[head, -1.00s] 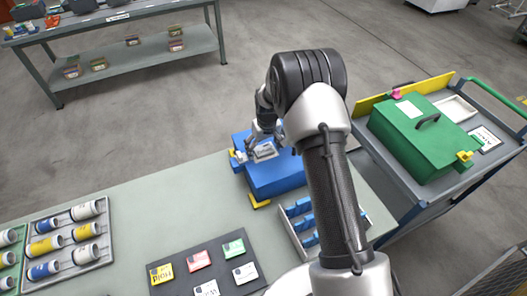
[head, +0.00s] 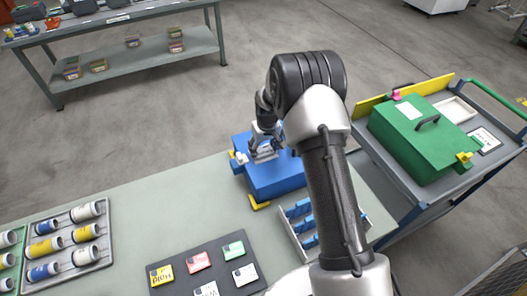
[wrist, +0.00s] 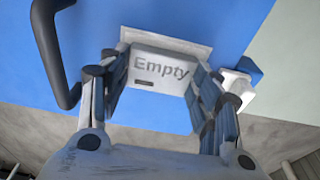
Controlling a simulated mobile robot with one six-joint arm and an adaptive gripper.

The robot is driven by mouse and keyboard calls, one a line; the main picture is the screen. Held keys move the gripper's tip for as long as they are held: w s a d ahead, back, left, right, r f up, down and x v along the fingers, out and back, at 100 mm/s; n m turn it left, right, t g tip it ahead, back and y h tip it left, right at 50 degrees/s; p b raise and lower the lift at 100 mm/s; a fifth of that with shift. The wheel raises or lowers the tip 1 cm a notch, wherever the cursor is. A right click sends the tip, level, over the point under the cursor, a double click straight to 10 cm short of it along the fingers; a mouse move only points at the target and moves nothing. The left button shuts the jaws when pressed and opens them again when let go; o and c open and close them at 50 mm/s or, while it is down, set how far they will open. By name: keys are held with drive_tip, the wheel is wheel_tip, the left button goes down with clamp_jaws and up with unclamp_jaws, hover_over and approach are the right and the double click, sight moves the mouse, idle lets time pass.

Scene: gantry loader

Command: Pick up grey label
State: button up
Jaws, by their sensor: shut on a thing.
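The grey label (wrist: 159,72), with the word "Empty" on it, sits between my fingers in the wrist view. My gripper (wrist: 158,95) is shut on it, one finger at each side edge. A lighter plate edge shows around the label's far end, against the blue box (wrist: 190,14). In the head view my gripper (head: 263,152) is over the top of the blue box (head: 275,182), with the label mostly hidden by it. I cannot tell whether the label is clear of the box top.
A dark handle (wrist: 50,50) stands on the blue box beside my gripper. A dark mat (head: 205,270) with several coloured labels lies on the bench. A blue-slotted tray (head: 300,225) is close to the box. A cart with a green box (head: 425,135) stands at the right.

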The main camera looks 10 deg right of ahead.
drive_tip(key=shift+r, duration=0.1)
wheel_tip(320, 180, up, 20)
drive_tip(key=p, duration=0.3)
wheel_tip(320, 180, up, 4)
drive_tip(key=p, duration=0.3)
hover_over(264, 151)
drive_tip(key=shift+s, duration=0.1)
idle(0.6)
drive_tip(key=shift+a+f+b, duration=0.1)
drive_tip(key=shift+f+b, duration=0.1)
drive_tip(key=shift+b, duration=0.1)
